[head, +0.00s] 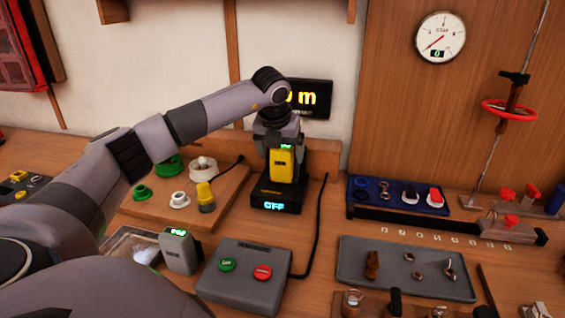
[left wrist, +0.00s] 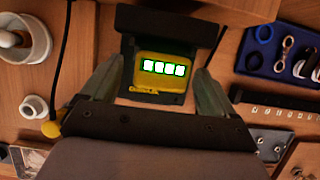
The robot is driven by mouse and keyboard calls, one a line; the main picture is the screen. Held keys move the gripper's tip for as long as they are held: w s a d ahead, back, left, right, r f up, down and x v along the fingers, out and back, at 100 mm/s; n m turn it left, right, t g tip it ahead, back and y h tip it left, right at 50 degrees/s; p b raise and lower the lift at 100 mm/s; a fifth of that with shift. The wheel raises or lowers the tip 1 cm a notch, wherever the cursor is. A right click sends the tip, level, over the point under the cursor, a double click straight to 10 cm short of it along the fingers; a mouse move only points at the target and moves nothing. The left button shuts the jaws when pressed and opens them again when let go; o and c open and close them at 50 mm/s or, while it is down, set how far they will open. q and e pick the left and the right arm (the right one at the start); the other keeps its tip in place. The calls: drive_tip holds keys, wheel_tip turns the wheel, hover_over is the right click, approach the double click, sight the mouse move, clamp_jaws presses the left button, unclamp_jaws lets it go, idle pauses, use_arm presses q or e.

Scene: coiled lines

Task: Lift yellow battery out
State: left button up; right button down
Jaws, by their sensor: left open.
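The yellow battery (head: 282,166) stands upright in a black charger (head: 268,192) whose front display reads OFF. In the left wrist view the battery (left wrist: 150,86) shows a lit green-white display on its top, and the charger (left wrist: 145,20) surrounds it. My left gripper (head: 281,143) is above the battery, pointing down. In the left wrist view its open fingers (left wrist: 160,72) are on either side of the battery, with a visible gap at each side; whether either one touches it cannot be told. My right gripper is not in view.
A grey battery (head: 178,251) stands at front left beside a grey box (head: 242,284) with green and red buttons. A wooden board (head: 150,208) with knobs lies left of the charger. A blue tray (head: 380,207) and a grey tray (head: 360,270) lie to the right. A black cable (head: 321,230) runs beside the charger.

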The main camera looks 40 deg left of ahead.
use_arm(q)
drive_tip(key=c, duration=1.3)
drive_tip(key=shift+r, duration=0.15)
wheel_tip(320, 180, up, 10)
drive_tip(key=shift+f, duration=0.1)
drive_tip(key=shift+r+p, duration=0.8)
drive_tip(key=shift+r, duration=0.15)
